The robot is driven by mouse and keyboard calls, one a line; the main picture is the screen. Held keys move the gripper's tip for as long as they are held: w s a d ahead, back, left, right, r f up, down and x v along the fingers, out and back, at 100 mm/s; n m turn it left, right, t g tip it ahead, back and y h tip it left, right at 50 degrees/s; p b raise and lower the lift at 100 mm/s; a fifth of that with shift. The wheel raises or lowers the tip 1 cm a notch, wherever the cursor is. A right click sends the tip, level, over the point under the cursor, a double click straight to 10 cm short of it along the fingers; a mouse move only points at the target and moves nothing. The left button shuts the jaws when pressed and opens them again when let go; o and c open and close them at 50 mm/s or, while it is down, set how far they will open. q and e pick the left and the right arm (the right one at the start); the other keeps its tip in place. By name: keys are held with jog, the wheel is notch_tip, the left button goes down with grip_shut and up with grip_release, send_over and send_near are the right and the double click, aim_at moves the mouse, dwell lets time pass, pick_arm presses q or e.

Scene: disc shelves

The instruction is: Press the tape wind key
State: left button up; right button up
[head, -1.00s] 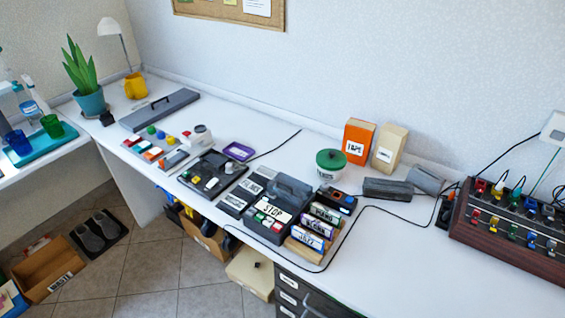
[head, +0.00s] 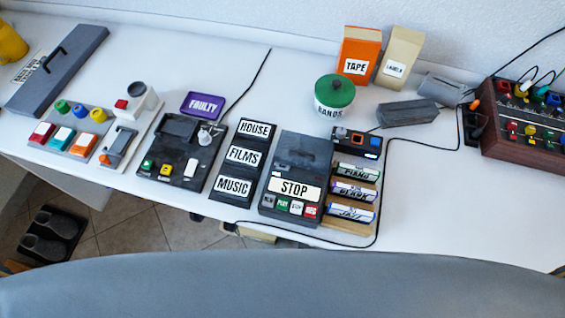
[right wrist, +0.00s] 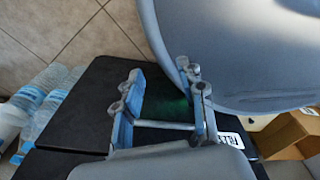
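The tape recorder (head: 296,168) lies on the white desk in the head view, with a dark lid and a white STOP label. A row of small keys runs along its front edge. They are a dark key (head: 268,201) at the left, then a green, a white and a red one. The dark key's lettering is too small to read surely. My right gripper (right wrist: 160,88) shows only in the right wrist view. Its fingers are apart and empty, above a dark surface near the floor, away from the recorder. My left gripper is in no view.
Black boxes labelled HOUSE, FILMS and MUSIC (head: 234,186) stand left of the recorder. A wooden rack (head: 347,228) of labelled cassettes stands close on its right. A black cable (head: 384,190) loops around the rack. Clear desk (head: 460,205) lies further right.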

jog(key=shift+d, duration=0.2)
jog(key=shift+c, duration=1)
grip_shut()
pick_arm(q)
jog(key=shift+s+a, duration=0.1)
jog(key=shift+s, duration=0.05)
pick_arm(e)
jog(key=shift+w, duration=0.2)
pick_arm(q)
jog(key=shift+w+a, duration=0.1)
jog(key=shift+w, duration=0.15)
pick_arm(e)
jog(key=shift+w+a, duration=0.1)
jog(key=shift+a, duration=0.3)
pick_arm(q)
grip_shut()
pick_arm(e)
jog(key=shift+d, duration=0.3)
